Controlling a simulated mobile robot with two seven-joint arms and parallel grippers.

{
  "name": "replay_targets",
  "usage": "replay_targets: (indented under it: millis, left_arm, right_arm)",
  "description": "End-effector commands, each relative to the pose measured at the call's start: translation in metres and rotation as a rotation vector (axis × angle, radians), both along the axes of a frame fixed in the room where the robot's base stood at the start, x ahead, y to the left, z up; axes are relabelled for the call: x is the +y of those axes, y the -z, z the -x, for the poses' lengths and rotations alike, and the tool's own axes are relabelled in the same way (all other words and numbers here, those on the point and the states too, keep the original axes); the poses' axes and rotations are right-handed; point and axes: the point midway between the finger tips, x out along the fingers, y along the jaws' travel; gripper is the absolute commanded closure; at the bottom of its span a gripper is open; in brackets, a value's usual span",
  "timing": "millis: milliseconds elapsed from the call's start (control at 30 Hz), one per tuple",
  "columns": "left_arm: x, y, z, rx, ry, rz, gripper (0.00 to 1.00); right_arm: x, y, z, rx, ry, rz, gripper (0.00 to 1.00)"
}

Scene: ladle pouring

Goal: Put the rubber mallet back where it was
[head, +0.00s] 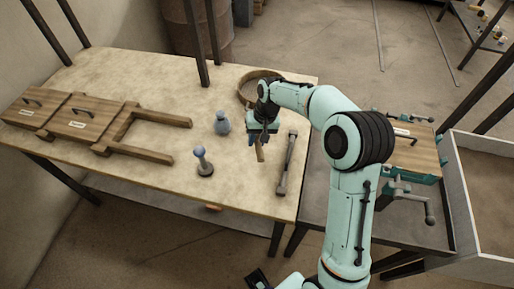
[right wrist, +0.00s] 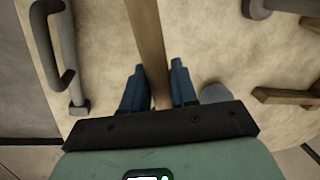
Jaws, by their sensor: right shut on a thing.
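My right gripper (head: 262,138) is over the right part of the workbench, shut on a flat wooden handle. In the right wrist view the handle (right wrist: 148,45) runs upward from between the two blue fingers (right wrist: 156,88). I take it to be the rubber mallet's handle; no mallet head can be made out in either view. In the head view a short length of the handle (head: 260,154) shows below the fingers. Whether it touches the bench top is not clear. My left gripper does not show.
On the workbench (head: 120,75) a grey metal bar tool (head: 286,163) lies right of my gripper. Left of it stand a grey bottle-like piece (head: 222,123) and a knobbed grey piece (head: 204,162). A brown ring (head: 246,88) lies behind. Wooden boards (head: 90,121) with handles lie left.

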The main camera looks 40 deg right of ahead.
Motion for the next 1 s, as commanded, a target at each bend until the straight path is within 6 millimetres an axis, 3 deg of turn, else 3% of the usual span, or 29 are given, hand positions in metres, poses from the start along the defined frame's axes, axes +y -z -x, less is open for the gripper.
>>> replay_targets:
  millis: [200, 300, 733, 767, 800, 1000]
  left_arm:
    - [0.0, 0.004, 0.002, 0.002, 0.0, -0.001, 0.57]
    - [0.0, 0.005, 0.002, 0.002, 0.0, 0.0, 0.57]
    - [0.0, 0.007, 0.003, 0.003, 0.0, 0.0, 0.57]
    - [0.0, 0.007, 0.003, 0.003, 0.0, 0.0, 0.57]
    - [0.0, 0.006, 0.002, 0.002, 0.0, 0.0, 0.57]
    - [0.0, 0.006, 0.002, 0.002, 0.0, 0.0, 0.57]
  right_arm:
    - [0.0, 0.039, 0.001, 0.004, -0.001, -0.001, 1.0]
    - [0.0, 0.048, 0.0, 0.001, 0.0, 0.0, 1.0]
    - [0.0, 0.053, 0.0, 0.0, 0.0, 0.0, 1.0]
    - [0.0, 0.053, 0.0, 0.002, 0.0, -0.001, 0.62]
    - [0.0, 0.053, 0.0, 0.002, 0.0, -0.001, 0.49]
    - [0.0, 0.053, 0.0, 0.002, 0.0, -0.001, 0.47]
